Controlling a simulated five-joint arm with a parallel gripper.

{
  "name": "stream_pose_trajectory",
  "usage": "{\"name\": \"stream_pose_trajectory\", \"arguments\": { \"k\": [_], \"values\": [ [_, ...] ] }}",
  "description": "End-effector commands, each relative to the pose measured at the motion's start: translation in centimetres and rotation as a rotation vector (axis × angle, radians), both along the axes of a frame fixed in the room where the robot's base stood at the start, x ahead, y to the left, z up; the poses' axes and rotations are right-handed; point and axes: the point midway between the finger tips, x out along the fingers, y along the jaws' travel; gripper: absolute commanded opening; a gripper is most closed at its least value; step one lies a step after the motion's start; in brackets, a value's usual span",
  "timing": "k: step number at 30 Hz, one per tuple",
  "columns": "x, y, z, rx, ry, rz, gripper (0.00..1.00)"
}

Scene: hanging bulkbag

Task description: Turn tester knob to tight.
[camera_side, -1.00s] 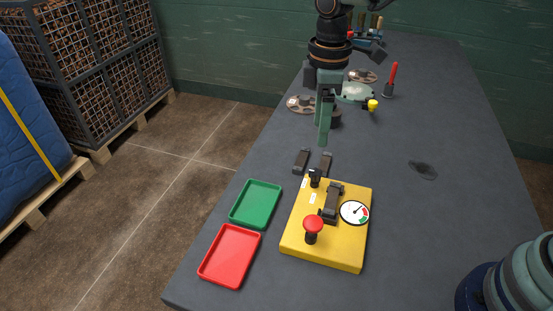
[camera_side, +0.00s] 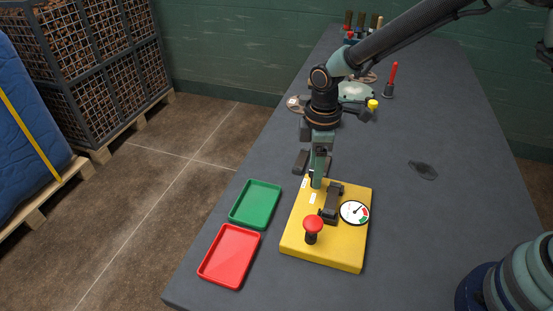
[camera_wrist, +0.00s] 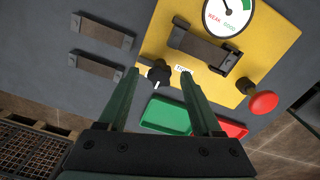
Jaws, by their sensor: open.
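The yellow tester (camera_side: 338,249) sits on the dark table, with a round gauge (camera_side: 354,212), a black clamp (camera_side: 331,201) and a red mushroom button (camera_side: 313,224) on top. In the wrist view its black knob (camera_wrist: 158,74) shows a white pointer mark, beside a small white label (camera_wrist: 183,69). My gripper (camera_side: 317,184) is over the tester's far left corner, where it hides the knob in the side view. In the wrist view its green fingers (camera_wrist: 160,76) are apart, with the knob between their tips, nearer the left one. I cannot tell whether a finger touches it.
A green tray (camera_side: 256,204) and a red tray (camera_side: 230,256) lie left of the tester. Two dark flat bars (camera_wrist: 103,31) lie just beyond it. A red-handled tool (camera_side: 393,77) and a green device (camera_side: 356,92) stand farther back. The table's right side is mostly clear.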

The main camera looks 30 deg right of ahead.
Motion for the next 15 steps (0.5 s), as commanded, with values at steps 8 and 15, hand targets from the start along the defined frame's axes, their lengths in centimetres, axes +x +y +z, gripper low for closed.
{"name": "stream_pose_trajectory", "arguments": {
  "k": [8,15],
  "values": [
    [0.0,0.0,0.03,0.0,0.0,0.0,0.09],
    [0.0,0.0,0.05,0.0,0.0,-0.006,0.0]
  ]
}}
